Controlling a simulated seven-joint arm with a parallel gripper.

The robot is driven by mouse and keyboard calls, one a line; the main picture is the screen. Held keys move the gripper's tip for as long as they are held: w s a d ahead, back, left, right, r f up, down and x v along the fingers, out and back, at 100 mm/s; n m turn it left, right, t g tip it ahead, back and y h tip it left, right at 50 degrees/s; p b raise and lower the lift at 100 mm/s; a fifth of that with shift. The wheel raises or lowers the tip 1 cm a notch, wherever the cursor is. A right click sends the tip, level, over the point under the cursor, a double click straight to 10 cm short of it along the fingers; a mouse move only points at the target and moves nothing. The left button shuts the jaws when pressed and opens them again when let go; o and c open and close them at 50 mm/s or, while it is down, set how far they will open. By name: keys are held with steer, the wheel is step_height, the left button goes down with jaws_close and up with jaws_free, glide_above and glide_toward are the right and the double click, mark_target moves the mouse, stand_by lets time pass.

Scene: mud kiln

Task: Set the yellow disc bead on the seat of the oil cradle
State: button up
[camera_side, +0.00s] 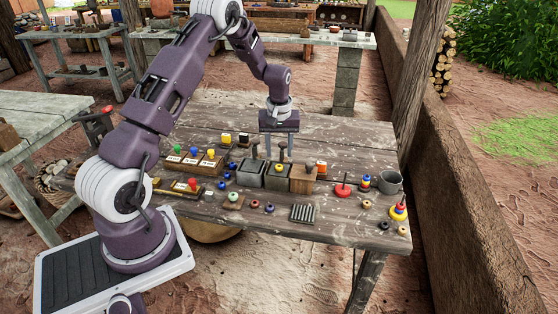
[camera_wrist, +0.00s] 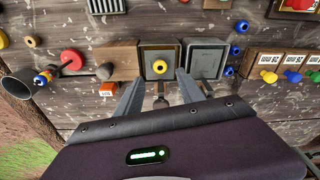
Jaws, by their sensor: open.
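A yellow disc bead (camera_side: 278,168) with a dark centre sits on the middle one (camera_side: 277,182) of three block-like holders on the table. The wrist view shows the bead (camera_wrist: 160,67) inside that holder's square frame (camera_wrist: 160,47). A grey holder (camera_side: 250,179) and a brown wooden one (camera_side: 302,186) stand on either side. No marking shows which is the oil cradle. My gripper (camera_side: 281,159) is open and empty, pointing down just behind the row. In the wrist view its fingers (camera_wrist: 158,86) are apart, with the bead beyond their tips and not between them.
Labelled blocks with coloured pegs (camera_side: 191,162) stand to the left. To the right are a red disc with a rod (camera_side: 343,189), a grey mug (camera_side: 390,181) and a ring stack (camera_side: 398,212). A ribbed grey plate (camera_side: 303,213) and small beads lie in front. The back boards are mostly clear.

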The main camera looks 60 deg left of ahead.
steer(key=s+d+r+m+t, duration=0.1)
steer(key=s+d+r+m, duration=0.25)
steer(key=d+r, duration=0.65)
steer(key=s+d+r+m+t, duration=0.15)
steer(key=s+d+r, duration=0.35)
steer(key=r, duration=0.8)
steer(key=s+d+m, duration=0.2)
steer(key=s+d, duration=0.1)
steer(key=s, duration=0.3)
steer(key=s+d+r+m+t, duration=0.1)
steer(key=s+d+m, duration=0.1)
steer(key=s+d, duration=0.2)
steer(key=s+d+r+m+t+h, duration=0.1)
steer(key=s+d+m, duration=0.1)
steer(key=s, duration=0.7)
steer(key=shift+s+d, duration=0.3)
steer(key=shift+d, duration=0.45)
